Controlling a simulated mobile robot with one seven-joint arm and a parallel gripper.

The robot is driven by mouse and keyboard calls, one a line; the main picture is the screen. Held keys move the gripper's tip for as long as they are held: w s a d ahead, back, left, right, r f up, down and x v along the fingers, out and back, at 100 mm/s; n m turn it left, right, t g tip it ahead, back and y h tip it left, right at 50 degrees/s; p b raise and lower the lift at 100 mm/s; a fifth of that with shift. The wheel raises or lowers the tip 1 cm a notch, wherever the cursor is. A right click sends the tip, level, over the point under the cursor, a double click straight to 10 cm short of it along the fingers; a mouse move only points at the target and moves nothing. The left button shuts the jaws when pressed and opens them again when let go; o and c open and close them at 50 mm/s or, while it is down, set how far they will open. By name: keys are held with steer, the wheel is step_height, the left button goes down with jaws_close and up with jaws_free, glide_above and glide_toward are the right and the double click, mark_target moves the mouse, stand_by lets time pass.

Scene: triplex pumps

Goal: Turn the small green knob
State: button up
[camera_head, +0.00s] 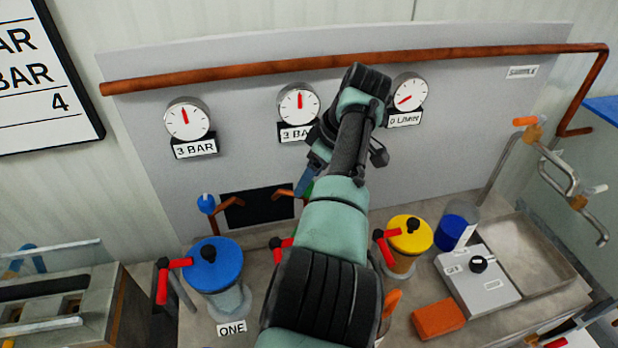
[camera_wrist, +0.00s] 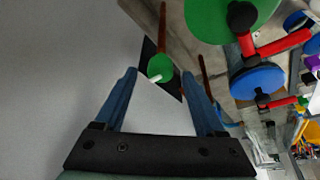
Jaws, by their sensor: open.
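The small green knob (camera_wrist: 160,67) has a short white pointer and shows in the wrist view just beyond my fingertips, between them in the picture. My gripper (camera_wrist: 160,76) is open, with one blue finger to each side of the knob and nothing held. I cannot tell whether a finger touches the knob. In the head view my own arm covers most of this spot. Only a blue finger of my gripper (camera_head: 303,182) and a sliver of green (camera_head: 309,188) beside it show there.
A large green lid (camera_wrist: 225,14) with a red handle is at the top of the wrist view. A blue-lidded pump (camera_head: 212,264) and a yellow-lidded pump (camera_head: 409,235) flank my arm. A copper pipe (camera_head: 220,72) and gauges line the back panel. An orange sponge (camera_head: 438,319) lies right.

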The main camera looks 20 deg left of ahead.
steer(key=b+v, duration=0.1)
steer(key=v, duration=1)
steer(key=shift+r, duration=0.35)
steer(key=shift+d, duration=0.15)
